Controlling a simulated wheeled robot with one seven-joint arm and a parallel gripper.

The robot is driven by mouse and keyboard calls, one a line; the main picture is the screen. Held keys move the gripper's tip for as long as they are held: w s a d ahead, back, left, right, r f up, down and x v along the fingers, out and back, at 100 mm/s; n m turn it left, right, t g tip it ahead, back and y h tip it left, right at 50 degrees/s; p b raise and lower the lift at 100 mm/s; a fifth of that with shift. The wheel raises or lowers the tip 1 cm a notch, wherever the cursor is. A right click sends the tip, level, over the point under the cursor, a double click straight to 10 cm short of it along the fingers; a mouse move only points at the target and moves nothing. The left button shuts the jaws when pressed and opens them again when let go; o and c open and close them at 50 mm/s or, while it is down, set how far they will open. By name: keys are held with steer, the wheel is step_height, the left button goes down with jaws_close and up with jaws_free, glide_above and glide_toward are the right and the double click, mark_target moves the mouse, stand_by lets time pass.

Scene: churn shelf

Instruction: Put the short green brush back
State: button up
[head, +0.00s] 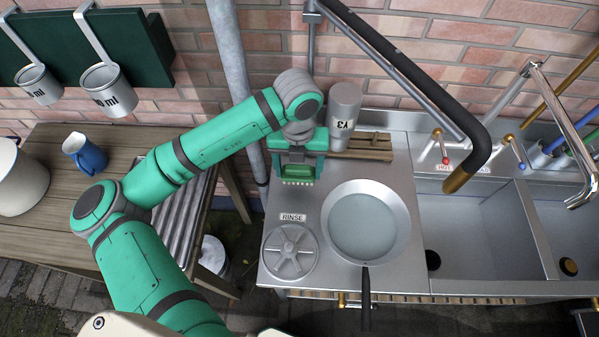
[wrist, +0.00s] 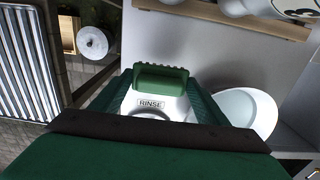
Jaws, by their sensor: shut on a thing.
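The short green brush (head: 298,173) is a small green block with a pale row of bristles along its lower edge in the head view. My gripper (head: 298,163) is shut on it over the back left part of the steel counter, above the RINSE label. In the wrist view the brush (wrist: 160,80) sits between the two dark green fingers of my gripper (wrist: 160,95). I cannot tell whether the bristles touch the counter.
A wooden slatted rack (head: 365,146) stands at the back, right of my gripper, near a grey canister (head: 345,103). A black-sleeved spout (head: 430,88) overhangs the right; long-handled tools (head: 572,138) stand beyond the sinks.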

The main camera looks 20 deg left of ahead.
mark_target(299, 174)
steer(key=shift+w+f, duration=0.35)
steer(key=shift+f, duration=0.1)
steer(key=shift+w+f, duration=0.15)
steer(key=shift+f, duration=1.5)
steer(key=shift+f, duration=0.2)
steer(key=o, duration=1)
step_height(299, 174, up, 12)
steer(key=shift+r, duration=0.25)
